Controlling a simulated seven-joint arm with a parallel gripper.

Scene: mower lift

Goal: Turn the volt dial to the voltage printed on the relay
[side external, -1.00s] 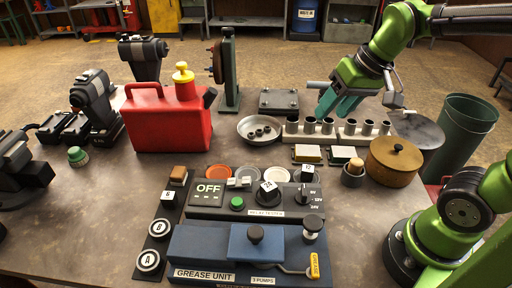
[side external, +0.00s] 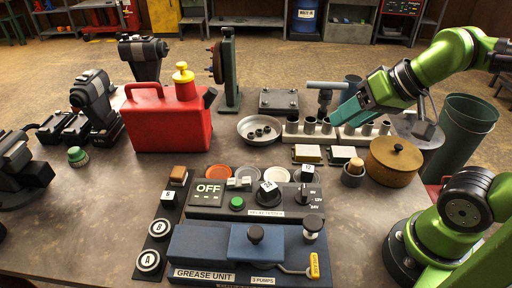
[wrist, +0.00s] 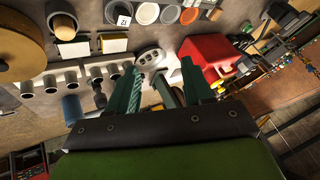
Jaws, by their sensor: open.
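The relay tester (side external: 217,212) is a dark box with a display reading OFF and a green button (side external: 237,202). A dark relay (side external: 268,196) sits on it, with a tilted white top label that appears to read 24. The black volt dial (side external: 304,195) is to its right, beside voltage marks including 12V and 24V; its exact setting is too small to tell. My gripper (side external: 342,118) has teal fingers, open, over the socket rack behind the tester and well away from the dial. The wrist view shows the fingers (wrist: 160,65) spread apart.
A grey T-handled tool (side external: 326,90) stands just left of my gripper. The socket rack (side external: 292,136), a wooden pot (side external: 394,165) and a red can (side external: 168,125) stand around. The blue grease unit (side external: 210,248) lies in front of the tester. Loose cubes marked 12 (side external: 307,168) and 6 (side external: 168,199) sit nearby.

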